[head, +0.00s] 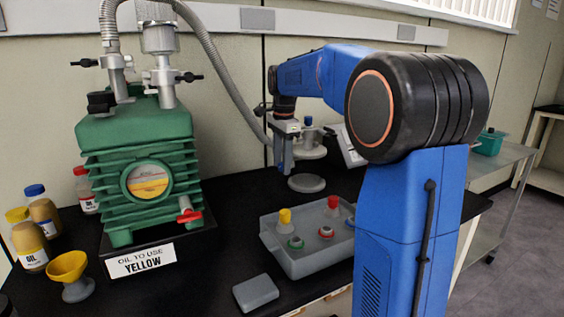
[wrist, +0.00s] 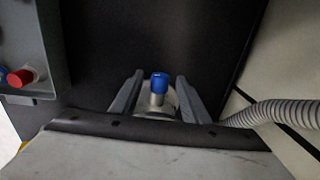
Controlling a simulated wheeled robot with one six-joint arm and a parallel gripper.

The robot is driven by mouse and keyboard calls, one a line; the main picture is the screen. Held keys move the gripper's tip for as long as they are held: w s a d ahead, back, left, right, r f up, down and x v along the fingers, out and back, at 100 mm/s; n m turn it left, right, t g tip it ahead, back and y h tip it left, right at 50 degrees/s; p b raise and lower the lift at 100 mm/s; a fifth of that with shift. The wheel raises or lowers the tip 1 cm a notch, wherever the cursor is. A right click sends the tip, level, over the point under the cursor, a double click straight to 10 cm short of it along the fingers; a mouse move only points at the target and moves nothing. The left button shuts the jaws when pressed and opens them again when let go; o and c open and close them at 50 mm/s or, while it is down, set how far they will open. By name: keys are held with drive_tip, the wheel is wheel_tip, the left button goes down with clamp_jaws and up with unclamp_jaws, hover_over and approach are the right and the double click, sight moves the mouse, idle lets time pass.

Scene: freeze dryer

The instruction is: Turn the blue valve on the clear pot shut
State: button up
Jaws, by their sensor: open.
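The blue valve (head: 308,121) is a small blue cap on a grey stem above the pot (head: 311,143). The pot is partly hidden behind my gripper (head: 284,165) in the head view. In the wrist view the blue valve (wrist: 159,79) shows upright between the two grey fingers of my gripper (wrist: 160,88). The fingers are apart, with a visible gap on both sides of the cap. I cannot tell whether the fingertips are level with the cap or above it.
A green pump (head: 140,165) with a red tap stands at the left. A grey hose (head: 225,75) runs down behind my gripper. A grey tray (head: 305,262) with coloured caps stands in front. A grey disc (head: 306,183) lies near the pot. A grey block (head: 256,292) is nearer.

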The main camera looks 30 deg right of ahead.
clamp_jaws()
drive_tip(key=c, duration=1.1)
unclamp_jaws()
drive_tip(key=shift+o, duration=0.2)
drive_tip(key=shift+w, duration=0.1)
drive_tip(key=shift+w+g, duration=0.25)
drive_tip(key=shift+g, duration=0.95)
drive_tip(key=shift+w+f+g, duration=0.1)
drive_tip(key=shift+w+g, duration=0.05)
drive_tip(key=shift+g, duration=0.7)
drive_tip(key=shift+w+g, duration=0.1)
drive_tip(key=shift+g, duration=0.75)
drive_tip(key=o, duration=1.1)
drive_tip(key=shift+c, duration=0.2)
